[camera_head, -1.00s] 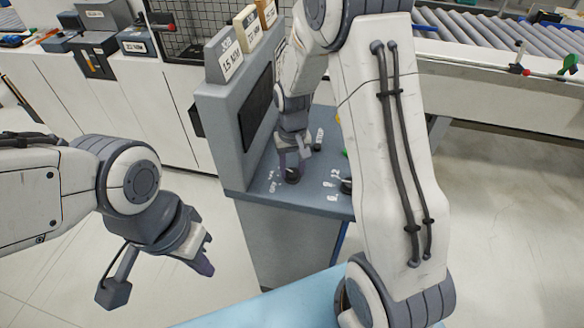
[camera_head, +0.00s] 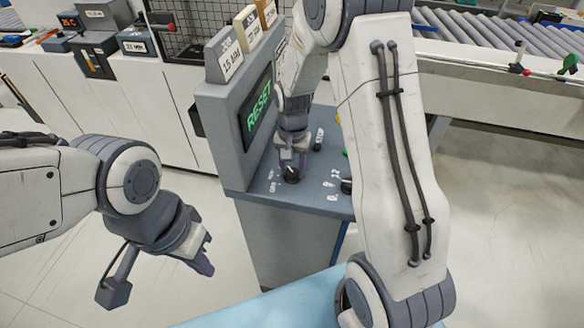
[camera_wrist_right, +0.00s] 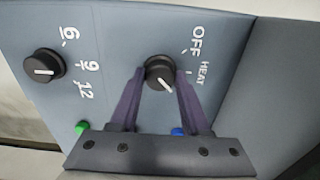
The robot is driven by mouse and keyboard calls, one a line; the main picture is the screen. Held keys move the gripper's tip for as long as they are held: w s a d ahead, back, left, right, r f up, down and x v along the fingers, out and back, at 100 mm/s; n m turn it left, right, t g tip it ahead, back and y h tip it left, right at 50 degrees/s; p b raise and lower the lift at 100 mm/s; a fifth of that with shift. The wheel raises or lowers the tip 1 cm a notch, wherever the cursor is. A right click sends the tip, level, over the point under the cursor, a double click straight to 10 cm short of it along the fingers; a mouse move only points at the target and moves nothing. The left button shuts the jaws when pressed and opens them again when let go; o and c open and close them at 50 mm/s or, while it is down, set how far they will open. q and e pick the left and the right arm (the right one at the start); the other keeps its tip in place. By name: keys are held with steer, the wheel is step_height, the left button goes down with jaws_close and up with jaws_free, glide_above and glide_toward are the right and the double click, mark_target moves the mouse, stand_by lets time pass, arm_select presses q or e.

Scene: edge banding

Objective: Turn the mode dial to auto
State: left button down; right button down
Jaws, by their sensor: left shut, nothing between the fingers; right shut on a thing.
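The mode dial (camera_wrist_right: 159,74) is a round black knob with a white pointer line on the grey panel. In the right wrist view it sits between the two purple fingers of my right gripper (camera_wrist_right: 161,78), which is shut on it. The pointer slants to the lower right. OFF and HEAT are readable beside the dial; any further label is hidden by the right finger. In the head view the dial (camera_head: 291,177) shows below the right gripper (camera_head: 291,162). My left gripper (camera_head: 203,262) is shut and empty, off to the left, away from the panel.
A second black knob (camera_wrist_right: 44,66) marked 6, 9, 12 stands beside the dial. A green button (camera_wrist_right: 82,127) and a blue one (camera_wrist_right: 178,131) are partly hidden by my gripper. The upright screen (camera_head: 258,108) reads RESET in green.

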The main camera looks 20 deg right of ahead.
mark_target(292, 171)
steer(key=shift+c, duration=1.8)
jaws_free()
step_height(292, 171, up, 11)
steer(key=b, duration=0.2)
steer(key=shift+f, duration=0.2)
